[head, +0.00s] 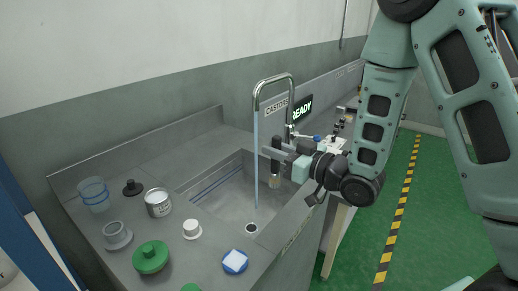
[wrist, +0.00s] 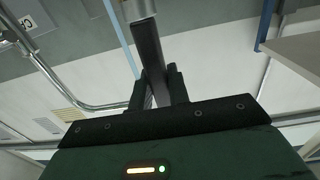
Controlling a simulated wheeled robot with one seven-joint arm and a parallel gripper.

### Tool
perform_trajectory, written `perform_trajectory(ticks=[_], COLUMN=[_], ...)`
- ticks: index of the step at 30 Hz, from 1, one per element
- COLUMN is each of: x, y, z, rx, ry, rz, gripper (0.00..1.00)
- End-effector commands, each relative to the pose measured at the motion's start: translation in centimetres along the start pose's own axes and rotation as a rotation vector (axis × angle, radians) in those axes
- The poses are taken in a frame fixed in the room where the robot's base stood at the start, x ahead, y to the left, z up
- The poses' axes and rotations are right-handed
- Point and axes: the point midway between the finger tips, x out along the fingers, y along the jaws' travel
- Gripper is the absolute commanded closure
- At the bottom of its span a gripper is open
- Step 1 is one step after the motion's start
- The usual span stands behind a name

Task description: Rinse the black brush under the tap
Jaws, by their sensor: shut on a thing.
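The black brush (head: 276,148) hangs upright over the sink basin, its pale lower end (head: 274,181) pointing down. My gripper (head: 277,154) is shut on its dark handle. In the wrist view my gripper (wrist: 158,92) closes around the dark handle (wrist: 148,50), with a pale metallic part (wrist: 138,9) beyond it. The chrome tap (head: 272,81) arches over the sink (head: 210,198). A bluish water stream (head: 256,165) falls from it toward the drain (head: 251,228). The brush appears just right of the stream in the head view, apart from it.
The counter holds a clear blue-rimmed beaker (head: 95,197), a tin (head: 158,204), a grey cup (head: 117,236), a green lidded item (head: 150,258), a white piece (head: 192,230) and a blue-and-white sponge-like block (head: 235,262).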

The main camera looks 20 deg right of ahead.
Motion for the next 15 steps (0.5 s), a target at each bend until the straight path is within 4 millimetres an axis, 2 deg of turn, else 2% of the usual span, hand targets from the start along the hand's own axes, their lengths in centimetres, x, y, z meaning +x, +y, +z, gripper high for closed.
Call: perform_trajectory(ticks=[1,15], x=[-0.05,-0.91], y=[-0.05,-0.65], z=[-0.57,-1.39], rx=[0.001,0.002], ry=[-0.003,-0.003], rz=[-0.001,-0.002], gripper=[1.00,1.00])
